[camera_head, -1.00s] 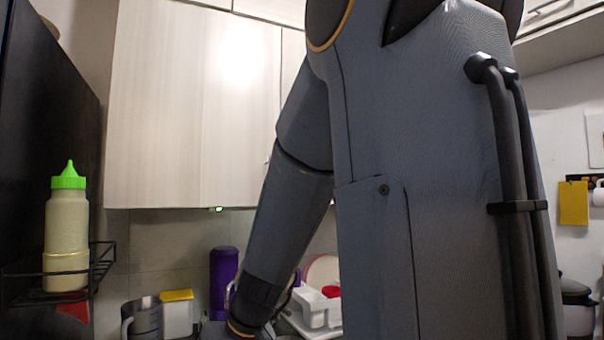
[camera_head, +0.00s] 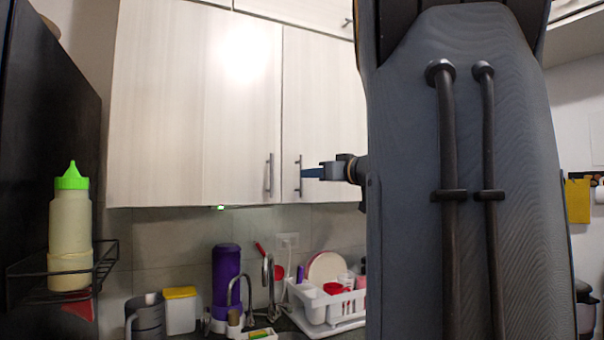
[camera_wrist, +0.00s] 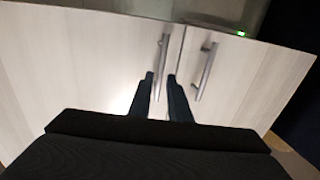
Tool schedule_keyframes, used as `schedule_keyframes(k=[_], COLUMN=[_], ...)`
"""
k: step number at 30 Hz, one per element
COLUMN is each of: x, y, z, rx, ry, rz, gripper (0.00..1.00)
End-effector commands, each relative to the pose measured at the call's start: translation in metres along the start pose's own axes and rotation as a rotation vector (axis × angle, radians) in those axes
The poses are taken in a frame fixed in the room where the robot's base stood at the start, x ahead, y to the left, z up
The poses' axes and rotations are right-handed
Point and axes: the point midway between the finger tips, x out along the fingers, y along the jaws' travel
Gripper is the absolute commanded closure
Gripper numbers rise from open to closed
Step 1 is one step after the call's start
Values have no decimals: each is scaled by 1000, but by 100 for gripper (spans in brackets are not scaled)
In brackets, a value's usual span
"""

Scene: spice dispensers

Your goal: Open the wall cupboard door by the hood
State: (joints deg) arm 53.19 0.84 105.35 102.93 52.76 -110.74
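The wall cupboard has two pale wood doors side by side, both shut. The left door (camera_head: 190,110) and right door (camera_head: 325,110) each carry an upright metal bar handle near their shared seam. My gripper (camera_head: 304,174) points left at the right door's handle (camera_head: 299,175), its tips very close to it. The wrist view looks upside down. There my gripper (camera_wrist: 160,88) is open, with the right door's handle (camera_wrist: 162,68) lined up between its fingers. Contact cannot be told. The left door's handle (camera_wrist: 207,72) is beside the fingers. My arm hides the right door's far side.
Below the cupboard stand a purple bottle (camera_head: 226,272), a faucet and a white dish rack (camera_head: 325,305). A dark tall panel (camera_head: 45,130) with a rack and a green-capped squeeze bottle (camera_head: 70,225) is at left. The air before the left door is clear.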

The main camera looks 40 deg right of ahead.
Motion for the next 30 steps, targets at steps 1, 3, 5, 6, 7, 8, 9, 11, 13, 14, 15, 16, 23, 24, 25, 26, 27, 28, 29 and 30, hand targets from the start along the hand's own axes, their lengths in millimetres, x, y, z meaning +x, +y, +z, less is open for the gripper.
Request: schedule_keyframes(k=[1, 3, 5, 6, 7, 8, 9, 11, 13, 14, 15, 16, 23, 24, 25, 26, 27, 28, 29, 30], x=[9, 20, 29, 35, 38, 42, 46, 50, 54, 55, 55, 56, 56, 56, 56, 56, 56, 56, 56, 56], y=[-1, -1, -1, -1, -1, -1, -1, -1, -1, -1, -1, -1, -1, -1, -1, -1, -1, -1, -1, -1], z=[-2, -2, -2, -2, -2, -2, -1, -1, 0, 0, 0, 1, 1, 1, 1, 1, 1, 1, 1, 1], rx=[3, 2, 4, 3, 2, 2, 3, 3, 2, 2, 2, 2, 2, 2, 2, 2, 2, 2, 2, 2], ry=[-1, -2, -2, -2, -2, -2, -2, -2, -2, -3, -3, -3, -2, -2, -2, -2, -2, -2, -2, -2], rz=[-3, -4, -3, -3, -3, -3, -2, -2, -1, -1, -1, 0, 0, 0, -1, -1, -1, -1, -1, -1], gripper=[83, 83, 83, 83, 83, 83, 83, 83, 83, 83, 83, 83, 90, 97, 100, 100, 100, 100, 100, 100])
